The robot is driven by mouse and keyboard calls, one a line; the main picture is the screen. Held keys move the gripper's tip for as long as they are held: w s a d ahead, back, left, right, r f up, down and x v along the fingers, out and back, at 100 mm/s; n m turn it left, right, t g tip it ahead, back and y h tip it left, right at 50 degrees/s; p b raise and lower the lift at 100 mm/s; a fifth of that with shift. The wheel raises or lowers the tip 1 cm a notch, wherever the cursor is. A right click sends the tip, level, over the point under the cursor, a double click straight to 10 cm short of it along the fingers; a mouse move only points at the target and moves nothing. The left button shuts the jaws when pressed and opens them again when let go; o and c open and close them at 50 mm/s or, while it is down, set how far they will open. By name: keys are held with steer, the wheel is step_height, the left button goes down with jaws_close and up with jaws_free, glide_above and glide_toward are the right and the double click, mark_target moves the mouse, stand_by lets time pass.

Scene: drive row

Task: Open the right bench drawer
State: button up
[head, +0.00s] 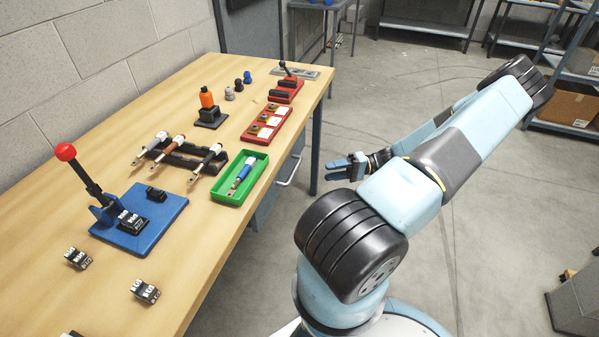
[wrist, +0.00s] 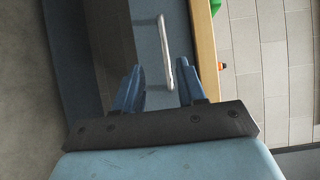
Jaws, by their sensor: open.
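The bench drawer (head: 265,208) is under the bench's right edge in the head view, mostly hidden by the bench top. Its pale bar handle (head: 290,171) sticks out past the edge. In the wrist view the blue-grey drawer front (wrist: 149,30) shows with the handle (wrist: 164,45) running lengthwise. My gripper (head: 342,166) is open and empty, to the right of the handle in the head view. In the wrist view the handle's near end appears between the two blue fingers of my gripper (wrist: 159,66). I cannot tell how far the fingers are from it.
The wooden bench top (head: 222,100) holds a blue press (head: 138,222), a green tray (head: 240,178), red fixtures (head: 267,123) and a tool rack (head: 180,155). A bench leg (head: 316,150) stands near my gripper. Bare floor (head: 400,75) lies behind the arm. Shelving (head: 570,80) is at far right.

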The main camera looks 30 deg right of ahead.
steer(key=w+a+m+t, duration=0.1)
steer(key=w+a+t, duration=0.2)
steer(key=w+a, duration=0.3)
steer(key=a, duration=0.4)
steer(key=shift+t+y, duration=0.3)
stand_by(0.4)
jaws_close()
stand_by(0.6)
